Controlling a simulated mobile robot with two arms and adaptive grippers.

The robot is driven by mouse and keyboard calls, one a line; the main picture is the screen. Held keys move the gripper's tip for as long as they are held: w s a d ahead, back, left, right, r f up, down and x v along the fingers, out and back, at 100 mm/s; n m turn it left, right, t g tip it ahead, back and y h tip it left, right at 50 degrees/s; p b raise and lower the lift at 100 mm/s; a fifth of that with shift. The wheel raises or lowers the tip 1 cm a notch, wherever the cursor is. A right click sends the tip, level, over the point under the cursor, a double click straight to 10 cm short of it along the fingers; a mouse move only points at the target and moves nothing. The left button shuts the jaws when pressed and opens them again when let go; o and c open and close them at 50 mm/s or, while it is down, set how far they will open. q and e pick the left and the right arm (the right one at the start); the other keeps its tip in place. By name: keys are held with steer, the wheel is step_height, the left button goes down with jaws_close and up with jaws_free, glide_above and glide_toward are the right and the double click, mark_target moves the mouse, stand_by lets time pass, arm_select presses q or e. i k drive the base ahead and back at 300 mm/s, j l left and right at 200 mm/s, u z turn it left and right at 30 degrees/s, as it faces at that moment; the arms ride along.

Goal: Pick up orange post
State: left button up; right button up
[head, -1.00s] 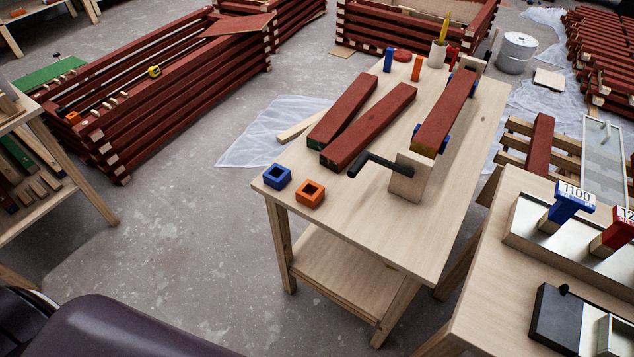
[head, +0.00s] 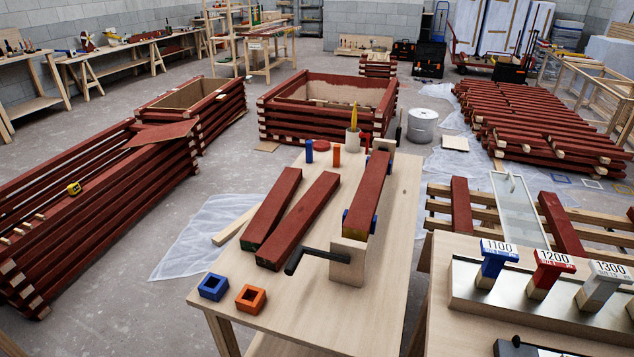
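The orange post (head: 336,155) stands upright near the far end of the light wooden table. A blue post (head: 309,151) stands just to its left, and a white cup (head: 352,138) holding a yellow pointed thing stands just to its right. An orange square block with a square hole (head: 251,299) lies at the table's near left corner, beside a similar blue block (head: 213,287). Neither of my grippers shows in the head view.
Two red battens (head: 297,222) lie on the table (head: 388,286). A third red batten (head: 368,195) rests on a wooden jig with a black handle (head: 306,257). A second table at the right bears numbered blocks (head: 498,257). Stacked red batten frames (head: 328,107) stand behind.

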mark_target(337, 148)
steer(key=j+u, duration=0.1)
steer(key=u, duration=0.15)
steer(key=i+j+u, duration=0.2)
steer(key=j+u, duration=0.25)
steer(key=j, duration=0.15)
steer(key=i+j+u, duration=0.3)
steer(key=j+u, duration=0.15)
steer(key=i+j+u, duration=0.45)
steer(key=i+j, duration=0.2)
steer(key=i, duration=0.2)
steer(key=i+j+u, duration=0.1)
steer(key=i, duration=0.35)
steer(key=i+z, duration=0.25)
steer(key=z, duration=0.2)
steer(key=i+z, duration=0.25)
steer(key=z, duration=0.15)
steer(key=i+z, duration=0.25)
steer(key=z, duration=0.2)
steer(key=i+j+z, duration=0.25)
steer(key=z, duration=0.2)
